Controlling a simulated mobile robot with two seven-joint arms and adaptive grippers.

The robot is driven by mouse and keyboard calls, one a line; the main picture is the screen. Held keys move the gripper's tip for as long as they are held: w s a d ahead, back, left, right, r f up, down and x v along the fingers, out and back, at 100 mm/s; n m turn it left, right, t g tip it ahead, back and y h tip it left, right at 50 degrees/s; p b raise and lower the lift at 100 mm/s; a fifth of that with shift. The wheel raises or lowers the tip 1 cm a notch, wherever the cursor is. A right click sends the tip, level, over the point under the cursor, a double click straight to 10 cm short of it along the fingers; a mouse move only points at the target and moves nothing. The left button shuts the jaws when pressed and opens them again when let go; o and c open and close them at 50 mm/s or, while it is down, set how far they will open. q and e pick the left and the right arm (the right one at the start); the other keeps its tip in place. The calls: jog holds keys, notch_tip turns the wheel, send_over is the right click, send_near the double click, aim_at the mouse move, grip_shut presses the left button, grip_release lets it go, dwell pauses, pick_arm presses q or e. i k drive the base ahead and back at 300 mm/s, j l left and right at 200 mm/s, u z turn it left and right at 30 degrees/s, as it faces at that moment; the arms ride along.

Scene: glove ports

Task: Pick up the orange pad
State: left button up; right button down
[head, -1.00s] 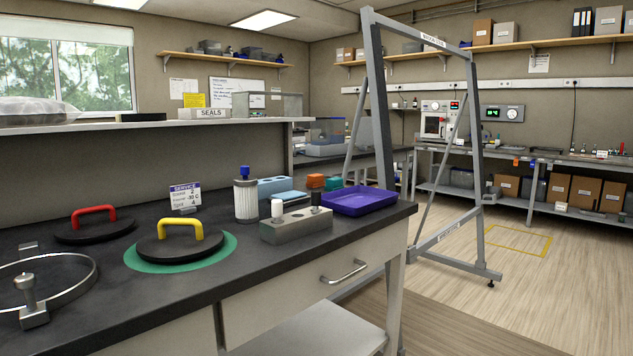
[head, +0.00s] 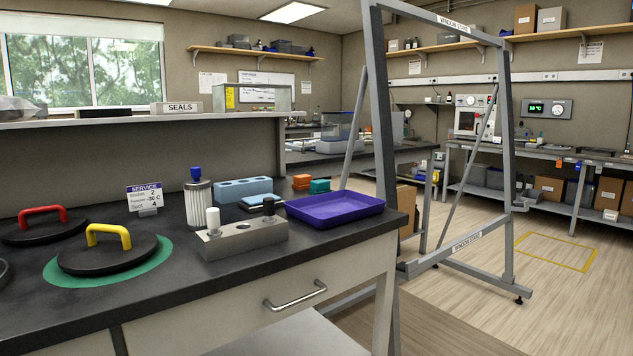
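The orange pad (head: 301,181) is a small block near the back of the dark bench top. It lies behind the purple tray (head: 334,207). A similar teal block (head: 320,186) sits just in front and to the right of it. Part of the orange pad's front may be covered by the teal block and the tray's surroundings. Neither of my grippers shows in the head view.
On the bench (head: 136,308) stand a grey metal block with pegs (head: 243,238), a blue holder (head: 243,189), a filter cylinder (head: 198,203), a service sign (head: 145,197), and lids with red (head: 42,225) and yellow handles (head: 108,235). A metal frame (head: 385,150) stands right, with open floor beyond.

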aim_at(303, 181)
jog(key=i+l, duration=0.15)
jog(key=l, duration=0.2)
jog(key=i+l, duration=0.15)
jog(key=l, duration=0.25)
jog(key=i+l+u, duration=0.1)
jog(key=l, duration=0.25)
jog(key=i+l, duration=0.15)
jog(key=l, duration=0.2)
jog(key=i+l+u, duration=0.1)
jog(key=l, duration=0.3)
jog(key=i+l, duration=0.2)
jog(key=l, duration=0.15)
